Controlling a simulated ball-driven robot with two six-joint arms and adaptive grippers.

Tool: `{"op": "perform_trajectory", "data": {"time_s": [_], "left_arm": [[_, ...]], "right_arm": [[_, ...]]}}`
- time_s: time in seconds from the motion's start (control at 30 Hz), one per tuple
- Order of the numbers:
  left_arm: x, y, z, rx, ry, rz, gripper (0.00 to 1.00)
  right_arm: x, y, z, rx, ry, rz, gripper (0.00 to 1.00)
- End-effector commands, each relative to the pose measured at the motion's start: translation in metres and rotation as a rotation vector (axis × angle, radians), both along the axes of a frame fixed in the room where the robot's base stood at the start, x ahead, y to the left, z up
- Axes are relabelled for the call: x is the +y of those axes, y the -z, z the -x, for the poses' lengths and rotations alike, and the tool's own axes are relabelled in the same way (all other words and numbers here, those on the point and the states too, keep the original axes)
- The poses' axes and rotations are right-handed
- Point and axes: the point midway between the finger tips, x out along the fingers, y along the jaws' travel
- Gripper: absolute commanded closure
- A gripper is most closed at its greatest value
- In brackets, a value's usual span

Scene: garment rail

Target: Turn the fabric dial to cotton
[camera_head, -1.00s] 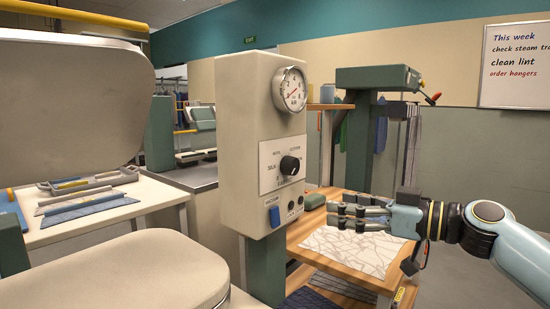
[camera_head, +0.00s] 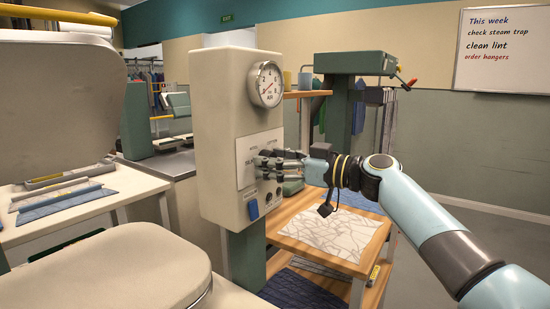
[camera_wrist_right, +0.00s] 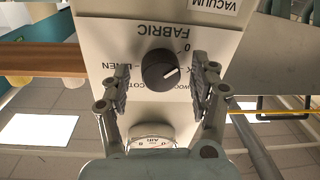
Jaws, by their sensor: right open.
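The fabric dial (camera_wrist_right: 160,70) is a round black knob on a white panel (camera_head: 243,162) on the front of the beige control box. In the right wrist view the panel is upside down, with FABRIC, LINEN and parts of the COTTON and WOOL labels readable. My left gripper is out of view.
An air gauge (camera_head: 267,84) sits above the panel, and a blue VACUUM switch (camera_head: 252,210) below it. A beige padded press (camera_head: 110,275) fills the front left. A wooden table with a patterned cloth (camera_head: 330,232) stands under my right arm.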

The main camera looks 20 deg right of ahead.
Motion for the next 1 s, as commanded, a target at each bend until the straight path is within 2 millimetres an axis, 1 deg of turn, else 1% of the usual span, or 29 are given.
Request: {"op": "perform_trajectory", "data": {"time_s": [0.17, 0.2, 0.6, 0.83, 1.0], "left_arm": [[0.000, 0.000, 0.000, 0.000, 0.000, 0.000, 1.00], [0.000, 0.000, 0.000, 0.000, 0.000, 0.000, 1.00], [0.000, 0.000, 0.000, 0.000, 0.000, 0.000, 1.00], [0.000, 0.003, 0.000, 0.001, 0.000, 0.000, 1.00], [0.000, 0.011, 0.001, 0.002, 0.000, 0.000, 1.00]], "right_arm": [[0.000, 0.001, 0.000, 0.001, 0.000, 0.001, 0.38], [0.000, 0.001, 0.000, 0.001, 0.000, 0.001, 0.41], [0.000, 0.001, 0.000, 0.001, 0.000, 0.001, 0.93], [-0.001, 0.001, 0.000, 0.011, 0.001, -0.013, 0.94], [-0.001, 0.003, 0.000, 0.048, 0.001, -0.060, 0.94]]}}
